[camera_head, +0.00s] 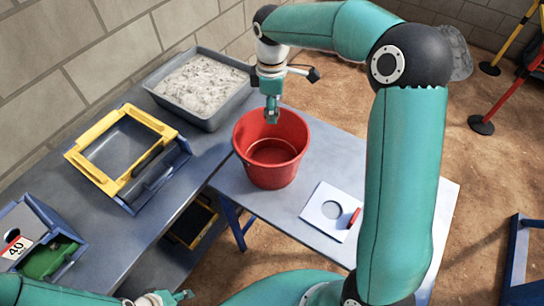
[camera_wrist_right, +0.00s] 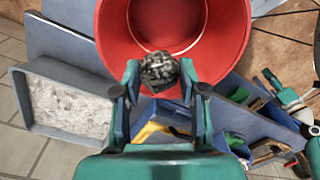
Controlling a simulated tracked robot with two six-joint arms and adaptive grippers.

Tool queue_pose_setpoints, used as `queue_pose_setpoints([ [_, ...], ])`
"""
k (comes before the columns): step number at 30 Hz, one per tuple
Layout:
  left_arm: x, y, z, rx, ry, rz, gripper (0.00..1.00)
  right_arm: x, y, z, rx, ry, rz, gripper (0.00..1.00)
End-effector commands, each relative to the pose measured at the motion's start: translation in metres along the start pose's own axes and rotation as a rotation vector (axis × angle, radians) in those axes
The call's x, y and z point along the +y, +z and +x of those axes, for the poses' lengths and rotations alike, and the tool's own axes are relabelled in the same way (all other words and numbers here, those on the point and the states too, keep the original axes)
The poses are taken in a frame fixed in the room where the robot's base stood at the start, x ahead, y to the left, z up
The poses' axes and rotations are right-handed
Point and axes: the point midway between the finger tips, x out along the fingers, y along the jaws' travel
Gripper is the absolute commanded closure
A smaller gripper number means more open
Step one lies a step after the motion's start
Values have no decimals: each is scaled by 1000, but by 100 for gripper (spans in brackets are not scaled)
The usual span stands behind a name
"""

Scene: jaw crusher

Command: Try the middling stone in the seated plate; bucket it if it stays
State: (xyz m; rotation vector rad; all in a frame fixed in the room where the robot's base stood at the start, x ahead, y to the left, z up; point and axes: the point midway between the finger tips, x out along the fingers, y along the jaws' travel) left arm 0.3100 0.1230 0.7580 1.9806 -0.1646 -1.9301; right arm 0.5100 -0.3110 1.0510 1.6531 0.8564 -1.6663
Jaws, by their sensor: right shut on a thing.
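My right gripper (camera_head: 272,116) points down over the far part of the red bucket (camera_head: 271,181). In the right wrist view the gripper (camera_wrist_right: 160,77) is shut on a dark grey speckled stone (camera_wrist_right: 159,68), with the red bucket (camera_wrist_right: 228,35) beyond it. The stone cannot be made out in the head view. A grey plate with a round hole and a "40" label (camera_head: 15,247) sits in a blue frame at the lower left. My left gripper (camera_head: 175,297) is at the bottom edge, partly cut off; its opening is unclear.
A grey tray of pale grit (camera_head: 200,88) stands behind, left of the bucket. A yellow-framed box (camera_head: 98,173) is on the left bench. Barrier posts stand at the far right.

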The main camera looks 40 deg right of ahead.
Motion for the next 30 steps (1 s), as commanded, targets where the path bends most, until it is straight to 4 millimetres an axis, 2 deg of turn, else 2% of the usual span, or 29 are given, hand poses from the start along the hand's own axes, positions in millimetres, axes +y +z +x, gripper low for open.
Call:
queue_pose_setpoints([
  [1,-3,0,7,0,0,0,60,0,0,8,0,0,0,100],
  [12,-14,0,38,0,0,0,60,0,0,48,0,0,0,100],
  [24,-15,0,41,0,0,0,60,1,0,52,0,0,0,100],
  [25,-15,0,41,0,0,0,60,1,0,52,0,0,0,55],
  [30,-15,0,41,0,0,0,60,1,0,52,0,0,0,29],
])
